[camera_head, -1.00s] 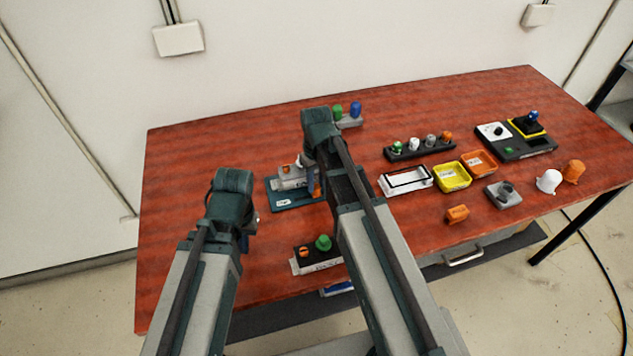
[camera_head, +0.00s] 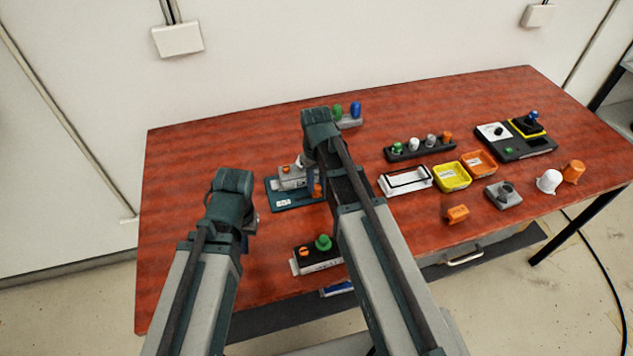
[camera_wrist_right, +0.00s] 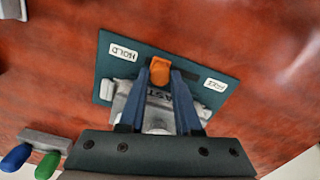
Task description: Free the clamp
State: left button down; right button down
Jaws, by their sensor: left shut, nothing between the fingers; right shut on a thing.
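The clamp is a teal base plate (camera_head: 283,203) with a grey body and orange parts, at the left-middle of the table. In the right wrist view its plate (camera_wrist_right: 112,70) has white labels, one reading HOLD. My right gripper (camera_wrist_right: 162,78) is over the plate, its two blue fingers shut on the clamp's orange handle (camera_wrist_right: 160,69). The grey body with raised lettering lies below and between the fingers. In the head view my right arm hides part of the clamp. My left gripper (camera_head: 246,240) is shut and empty, left of the clamp, mostly hidden by its wrist.
A black box with a green button (camera_head: 323,243) sits near the front edge. Green and blue knobs (camera_head: 355,109) stand behind the clamp. To the right are a white tray (camera_head: 406,180), yellow bin (camera_head: 452,177), orange bin (camera_head: 480,163) and a knob rack (camera_head: 420,149). The table's left side is clear.

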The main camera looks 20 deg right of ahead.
dwell(0.3)
jog(key=a, duration=0.4)
jog(key=shift+s+a, duration=0.1)
jog(key=shift+a, duration=0.3)
pick_arm(q)
jog(key=shift+d, duration=0.1)
pick_arm(e)
jog(key=c, duration=0.6)
grip_release()
jog(key=shift+a, duration=0.1)
pick_arm(q)
jog(key=shift+r, duration=0.1)
pick_arm(e)
jog(key=shift+r, duration=0.1)
